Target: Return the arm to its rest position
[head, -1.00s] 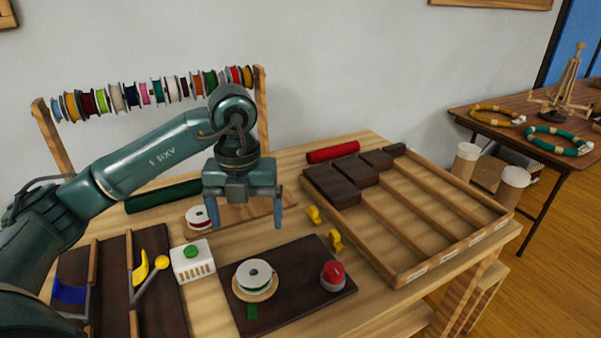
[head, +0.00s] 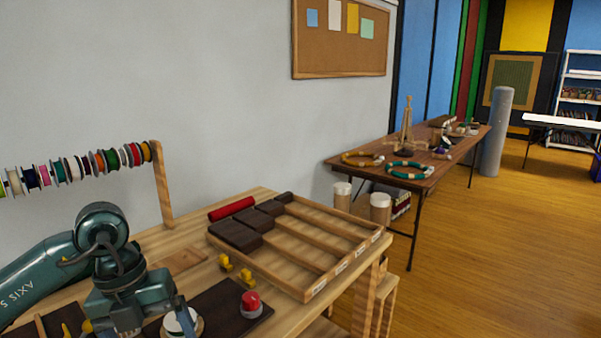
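My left arm comes in from the lower left of the head view. Its gripper (head: 140,322) points down over the left part of the workbench, near the bottom edge of the picture. Its fingers stand apart with nothing seen between them, and the tips are partly cut off or hard to make out. A spool (head: 180,324) on the dark mat (head: 222,304) is partly hidden behind the right finger. My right gripper is not in view.
A red knob (head: 251,302) stands on the mat, with small yellow pieces (head: 235,268) behind it. A divided wooden tray (head: 310,290) holds dark blocks (head: 237,236); a red roll (head: 231,208) lies behind. A spool rack (head: 163,185) stands at the left. Another table (head: 425,179) is farther right.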

